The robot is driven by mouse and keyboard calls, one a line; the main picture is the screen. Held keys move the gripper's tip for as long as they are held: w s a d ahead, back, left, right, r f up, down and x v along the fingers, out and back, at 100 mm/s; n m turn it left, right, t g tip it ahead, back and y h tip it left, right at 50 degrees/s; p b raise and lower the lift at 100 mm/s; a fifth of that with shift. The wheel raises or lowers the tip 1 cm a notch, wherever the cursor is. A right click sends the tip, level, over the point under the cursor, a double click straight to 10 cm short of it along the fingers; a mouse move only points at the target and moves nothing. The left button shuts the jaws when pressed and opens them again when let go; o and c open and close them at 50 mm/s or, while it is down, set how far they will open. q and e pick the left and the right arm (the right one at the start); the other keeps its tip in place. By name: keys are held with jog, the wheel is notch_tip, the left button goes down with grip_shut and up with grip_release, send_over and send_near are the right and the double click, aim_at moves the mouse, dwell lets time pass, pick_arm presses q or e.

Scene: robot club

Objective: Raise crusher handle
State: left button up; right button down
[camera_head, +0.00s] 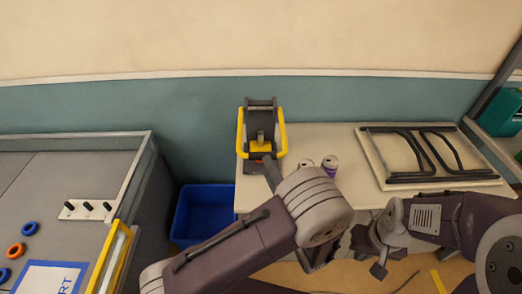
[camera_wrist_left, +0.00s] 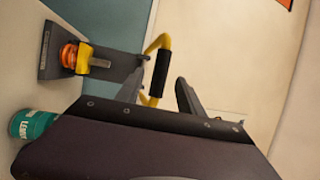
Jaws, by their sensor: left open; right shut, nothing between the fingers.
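The can crusher (camera_head: 260,115) stands at the back left of the light table, dark grey with a yellow U-shaped handle (camera_head: 282,132). In the left wrist view the handle's black grip (camera_wrist_left: 162,68) shows between the fingers of my left gripper (camera_wrist_left: 160,88). Those fingers are open; I cannot tell whether they touch the grip. In the head view my left gripper (camera_head: 270,168) is just in front of the crusher, partly hidden by my wrist. An orange and yellow part (camera_wrist_left: 74,56) shows in the crusher. My right gripper (camera_head: 378,258) is shut and empty at the lower right, away from the crusher.
A folded black frame (camera_head: 420,152) lies on the table's right. A blue bin (camera_head: 205,212) stands on the floor left of the table (camera_head: 345,142).

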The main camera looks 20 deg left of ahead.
aim_at(260, 153)
pick_arm(q)
jog(key=p+x, duration=0.1)
jog(key=x, duration=0.6)
jog(key=shift+w+a+r+p, duration=0.15)
jog(key=shift+a+p, duration=0.1)
jog(key=shift+p, duration=0.05)
jog(key=shift+w, duration=0.25)
grip_shut()
dwell(0.7)
